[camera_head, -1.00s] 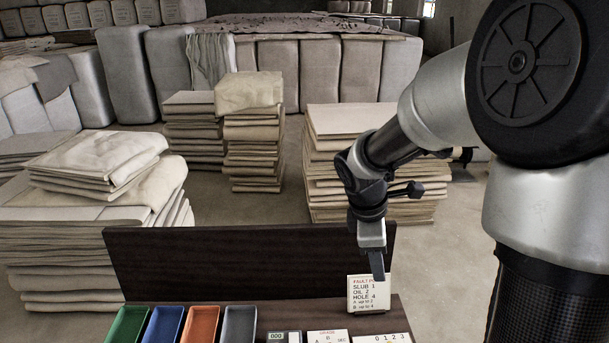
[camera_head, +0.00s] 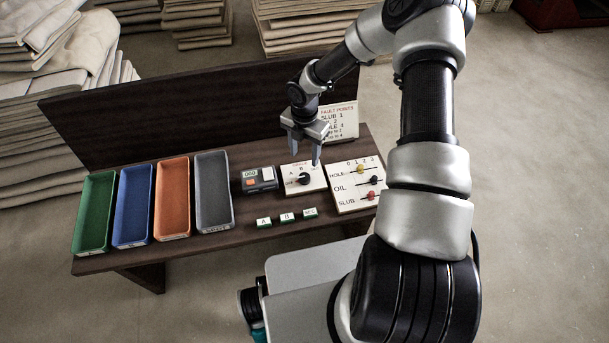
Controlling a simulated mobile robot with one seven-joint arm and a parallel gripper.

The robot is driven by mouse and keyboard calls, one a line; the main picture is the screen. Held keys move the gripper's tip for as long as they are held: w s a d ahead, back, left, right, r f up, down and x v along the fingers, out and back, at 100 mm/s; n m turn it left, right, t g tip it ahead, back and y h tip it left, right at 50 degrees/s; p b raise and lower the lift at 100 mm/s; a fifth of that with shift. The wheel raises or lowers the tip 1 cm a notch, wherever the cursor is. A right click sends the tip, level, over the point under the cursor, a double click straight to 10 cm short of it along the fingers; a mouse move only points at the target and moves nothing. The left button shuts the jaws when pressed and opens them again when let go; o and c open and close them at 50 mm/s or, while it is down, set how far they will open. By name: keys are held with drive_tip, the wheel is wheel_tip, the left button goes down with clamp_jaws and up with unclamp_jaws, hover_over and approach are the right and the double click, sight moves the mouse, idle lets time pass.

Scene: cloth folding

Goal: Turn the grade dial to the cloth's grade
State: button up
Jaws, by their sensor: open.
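The grade dial (camera_head: 304,180) is a black knob on a small white plate marked with A, B and another grade on the bench. Which way its pointer faces is too small to tell. My gripper (camera_head: 305,156) is open and empty, fingers pointing down, over the back part of the dial plate and apart from the knob. A white fault points card (camera_head: 343,122) stands behind, partly hidden by my gripper. A slider board (camera_head: 345,200) marked HOLE, OIL and SLUB lies right of the dial, with yellow, black and red knobs. No single cloth lies on the bench.
A dark bench (camera_head: 240,239) with a tall back board (camera_head: 200,110) carries green, blue, orange and grey trays (camera_head: 213,190) at left. A small counter (camera_head: 259,180) sits left of the dial. Green-and-white blocks (camera_head: 287,217) lie in front. Folded cloth stacks (camera_head: 55,130) stand behind.

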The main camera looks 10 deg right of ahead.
sight(304, 176)
wheel_tip(304, 176, down, 11)
drive_tip(key=shift+f+b, duration=0.2)
drive_tip(key=shift+b, duration=0.85)
drive_tip(key=c, duration=1.1)
drive_tip(key=shift+o, duration=0.2)
